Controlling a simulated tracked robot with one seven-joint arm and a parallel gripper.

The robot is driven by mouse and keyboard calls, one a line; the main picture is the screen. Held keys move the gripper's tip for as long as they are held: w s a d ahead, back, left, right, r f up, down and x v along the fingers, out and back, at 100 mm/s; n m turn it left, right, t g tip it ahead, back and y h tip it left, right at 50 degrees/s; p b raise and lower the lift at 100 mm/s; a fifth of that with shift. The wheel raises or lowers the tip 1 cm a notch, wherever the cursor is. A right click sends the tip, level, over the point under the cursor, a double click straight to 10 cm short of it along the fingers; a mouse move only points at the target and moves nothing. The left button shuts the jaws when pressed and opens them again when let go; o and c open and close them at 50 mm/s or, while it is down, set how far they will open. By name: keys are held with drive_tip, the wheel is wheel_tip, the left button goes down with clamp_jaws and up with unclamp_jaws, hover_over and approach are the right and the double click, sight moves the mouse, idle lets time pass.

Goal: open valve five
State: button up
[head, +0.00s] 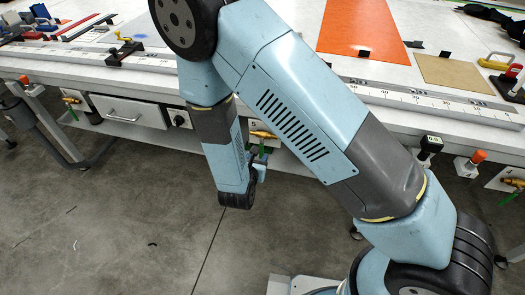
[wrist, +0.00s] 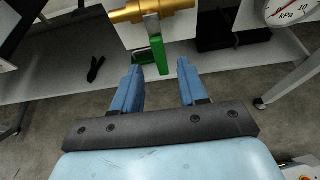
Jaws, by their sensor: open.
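A brass valve (wrist: 150,12) with a green lever (wrist: 160,55) is at the top middle of the wrist view. The lever hangs just beyond the fingertips, roughly in line with the gap between them. My gripper (wrist: 156,78) is open, with its two blue fingers apart and nothing between them. In the head view my gripper (head: 260,163) is under the table's front edge, close to a brass valve (head: 263,134) that my arm partly hides. More brass valves with green levers show at the left (head: 71,100) and right (head: 514,183). No number on the valves is readable.
A long white table (head: 290,90) has a ruler along its front edge, with an orange sheet (head: 362,27) and clamps on top. A drawer (head: 130,112) and knobs line its front. A kPa gauge (wrist: 288,10) is at the right. The grey floor in front is clear.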

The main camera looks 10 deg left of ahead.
sight(261, 152)
drive_tip(key=shift+x, duration=3.15)
clamp_jaws()
